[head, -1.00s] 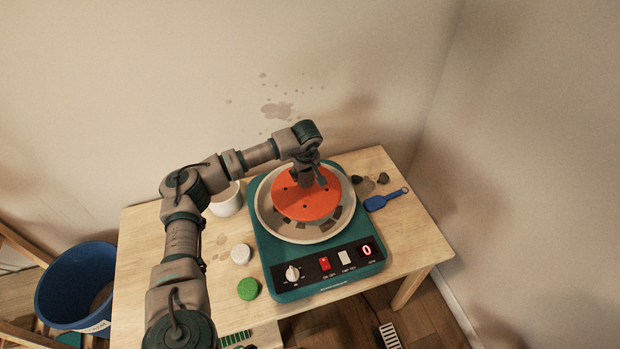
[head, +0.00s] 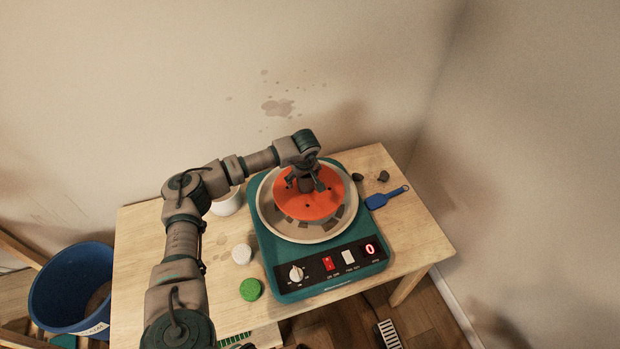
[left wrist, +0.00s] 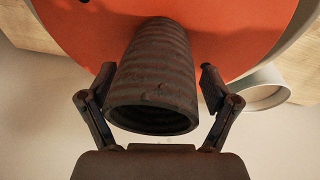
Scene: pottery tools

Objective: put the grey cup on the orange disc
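The grey cup (left wrist: 155,70) is dark and ribbed. In the left wrist view its open rim faces my gripper and its narrower base meets the orange disc (left wrist: 85,35). In the head view the disc (head: 325,208) lies on the pottery wheel, and the cup (head: 306,184) is mostly hidden under my wrist. My left gripper (head: 306,181) is over the disc with its fingers spread either side of the cup. In the left wrist view this gripper (left wrist: 158,78) shows a gap at the right finger; the left fingertip is very close to the cup. My right gripper is out of view.
The teal wheel unit (head: 262,245) stands on a wooden table (head: 150,265). A white pot (head: 228,205), a white lump (head: 242,254) and a green disc (head: 250,289) lie to its left. A blue tool (head: 386,198) and dark lumps lie right. A blue bucket (head: 70,290) stands lower left.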

